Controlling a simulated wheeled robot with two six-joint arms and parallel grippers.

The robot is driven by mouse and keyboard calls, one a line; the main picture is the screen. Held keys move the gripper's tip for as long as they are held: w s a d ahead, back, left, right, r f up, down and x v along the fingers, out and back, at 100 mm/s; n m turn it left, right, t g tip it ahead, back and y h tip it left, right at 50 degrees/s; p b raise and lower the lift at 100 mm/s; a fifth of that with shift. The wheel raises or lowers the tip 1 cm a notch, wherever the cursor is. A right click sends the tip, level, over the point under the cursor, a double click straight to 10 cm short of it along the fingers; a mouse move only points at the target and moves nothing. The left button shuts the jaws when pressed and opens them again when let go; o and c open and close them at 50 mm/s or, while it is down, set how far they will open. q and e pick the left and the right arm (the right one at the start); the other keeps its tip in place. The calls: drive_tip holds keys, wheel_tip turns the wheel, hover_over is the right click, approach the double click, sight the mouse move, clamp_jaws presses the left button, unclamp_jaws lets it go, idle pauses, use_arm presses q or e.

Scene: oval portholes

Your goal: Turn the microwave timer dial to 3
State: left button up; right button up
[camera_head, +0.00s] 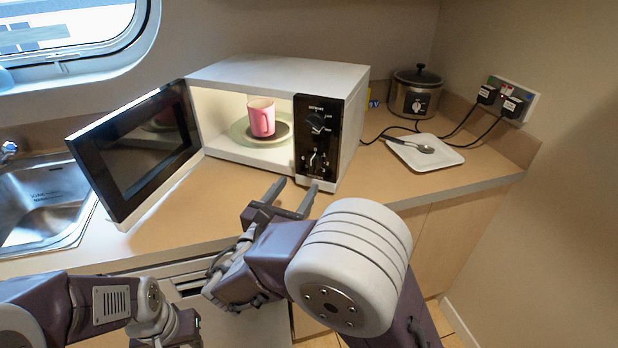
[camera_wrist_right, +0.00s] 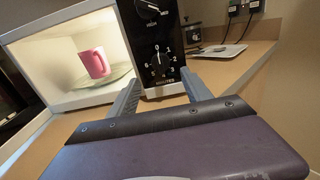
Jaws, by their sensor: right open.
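The white microwave (camera_head: 280,72) stands on the counter with its door (camera_head: 140,150) swung wide open to the left. Its black control panel carries an upper knob (camera_head: 315,123) and, below it, the timer dial (camera_head: 316,162). In the right wrist view the timer dial (camera_wrist_right: 160,65) is ringed by numbers, and its white mark points roughly up, near the 0. My right gripper (camera_head: 293,192) is open and empty, in front of and below the timer dial, apart from it. In the right wrist view its fingers (camera_wrist_right: 160,88) straddle the lower panel. My left arm shows at lower left without its jaws.
A pink mug (camera_head: 261,118) stands on the glass plate inside the microwave. To the right are a cooker (camera_head: 415,93), a white tray (camera_head: 440,155) with a spoon and plugged-in sockets (camera_head: 505,100). A sink (camera_head: 40,205) lies at left. Counter in front of the microwave is clear.

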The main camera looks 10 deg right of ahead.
sight(311, 168)
drive_tip(key=x, duration=0.8)
drive_tip(key=shift+f, duration=0.1)
clamp_jaws()
